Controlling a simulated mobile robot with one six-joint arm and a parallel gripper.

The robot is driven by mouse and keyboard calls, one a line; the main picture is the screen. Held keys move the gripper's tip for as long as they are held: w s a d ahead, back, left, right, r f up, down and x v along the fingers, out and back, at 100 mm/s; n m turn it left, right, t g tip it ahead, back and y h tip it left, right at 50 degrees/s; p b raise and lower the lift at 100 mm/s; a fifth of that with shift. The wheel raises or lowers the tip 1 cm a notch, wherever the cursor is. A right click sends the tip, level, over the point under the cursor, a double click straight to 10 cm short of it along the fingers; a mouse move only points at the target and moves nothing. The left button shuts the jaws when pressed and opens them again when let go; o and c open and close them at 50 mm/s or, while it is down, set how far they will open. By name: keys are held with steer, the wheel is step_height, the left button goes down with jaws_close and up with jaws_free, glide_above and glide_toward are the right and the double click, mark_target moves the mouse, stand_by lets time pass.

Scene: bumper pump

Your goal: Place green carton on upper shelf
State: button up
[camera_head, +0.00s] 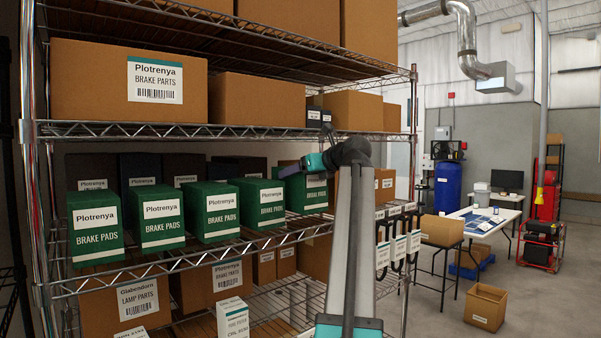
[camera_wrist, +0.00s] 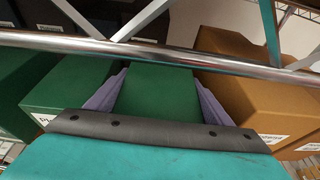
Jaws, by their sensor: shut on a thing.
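Several green brake-pads cartons stand in a row on the middle wire shelf, one of them the second from right (camera_head: 258,203). The rightmost green carton (camera_head: 314,195) is partly covered by my arm. My gripper (camera_head: 302,167) reaches in at the top of this carton. In the wrist view, its two purple fingers sit on either side of the green carton (camera_wrist: 160,95), shut on it. I cannot tell whether the carton is clear of the shelf. The upper shelf (camera_head: 230,131) is above the row and holds brown boxes.
On the upper shelf stand a large brake-parts box (camera_head: 128,83), another brown box (camera_head: 256,100) and small dark boxes (camera_head: 318,117). A metal shelf rail (camera_wrist: 150,45) crosses the wrist view close to the carton. A brown box (camera_wrist: 245,85) is right of the held carton.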

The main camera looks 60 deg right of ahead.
mark_target(317, 177)
steer(key=shift+f+p, duration=0.95)
steer(key=shift+f, duration=0.5)
steer(key=o, duration=2.1)
steer(key=shift+s+f, duration=0.1)
steer(key=b+v, duration=0.4)
steer(key=v, duration=0.8)
